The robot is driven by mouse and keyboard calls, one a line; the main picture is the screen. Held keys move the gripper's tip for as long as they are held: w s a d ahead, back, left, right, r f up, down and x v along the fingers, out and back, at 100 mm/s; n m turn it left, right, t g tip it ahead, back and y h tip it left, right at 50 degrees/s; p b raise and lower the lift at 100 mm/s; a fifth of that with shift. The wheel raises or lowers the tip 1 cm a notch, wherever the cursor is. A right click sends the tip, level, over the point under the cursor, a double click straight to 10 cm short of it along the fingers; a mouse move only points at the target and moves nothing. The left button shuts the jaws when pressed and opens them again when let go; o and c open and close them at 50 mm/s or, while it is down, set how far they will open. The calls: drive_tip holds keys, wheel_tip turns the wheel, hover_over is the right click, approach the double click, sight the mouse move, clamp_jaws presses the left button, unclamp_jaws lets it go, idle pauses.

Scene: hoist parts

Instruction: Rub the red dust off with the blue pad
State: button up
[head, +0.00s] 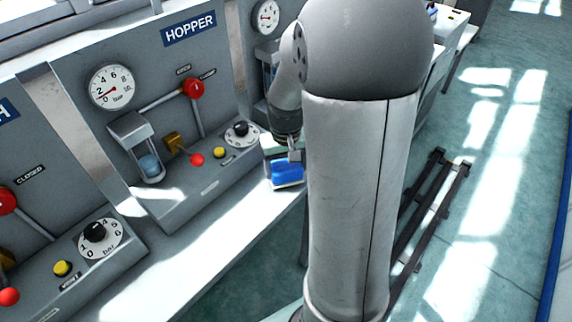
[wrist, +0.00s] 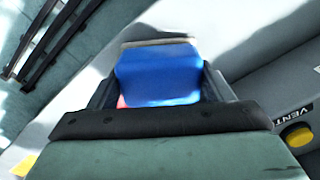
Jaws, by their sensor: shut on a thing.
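The blue pad (head: 287,174) is at the front edge of the pale worktop, below the hopper panel. It also shows in the wrist view (wrist: 158,75), between the two dark fingers of my gripper (wrist: 163,88). My gripper (head: 294,156) is shut on the pad from above in the head view. A small pinkish-red patch (wrist: 122,102) shows beside the pad's lower left edge in the wrist view; it may be the red dust, and most of it is hidden. I cannot tell whether the pad touches the worktop.
A white worktop strip (head: 225,215) runs clear to the lower left. Dark rails (head: 420,215) lie on the floor.

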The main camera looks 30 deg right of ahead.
drive_tip(key=shift+f+b, duration=0.4)
drive_tip(key=shift+f, duration=0.15)
drive_tip(key=shift+d, duration=0.15)
drive_tip(key=d, duration=0.2)
drive_tip(key=w+d, duration=0.1)
drive_tip(key=d, duration=0.1)
drive_tip(key=w+d, duration=0.1)
drive_tip(key=d, duration=0.1)
drive_tip(key=shift+w+d+r+p, duration=0.1)
drive_tip(key=shift+w+d+p, duration=0.15)
drive_tip(key=shift+p, duration=0.1)
drive_tip(key=shift+w+d+p, duration=0.1)
drive_tip(key=shift+w+d, duration=0.3)
drive_tip(key=shift+d, duration=0.8)
drive_tip(key=shift+w+d+p, duration=0.1)
drive_tip(key=shift+w+d, duration=0.35)
drive_tip(key=shift+d, duration=0.75)
drive_tip(key=shift+w+d+p, duration=0.1)
drive_tip(key=shift+w+d, duration=0.3)
drive_tip(key=shift+d, duration=0.8)
drive_tip(key=d, duration=0.2)
drive_tip(key=w+d+p, duration=0.1)
drive_tip(key=d, duration=0.1)
drive_tip(key=w+d, duration=0.1)
drive_tip(key=d, duration=0.1)
drive_tip(key=shift+w+d, duration=0.2)
drive_tip(key=shift+d, duration=0.4)
drive_tip(key=shift+a, duration=0.15)
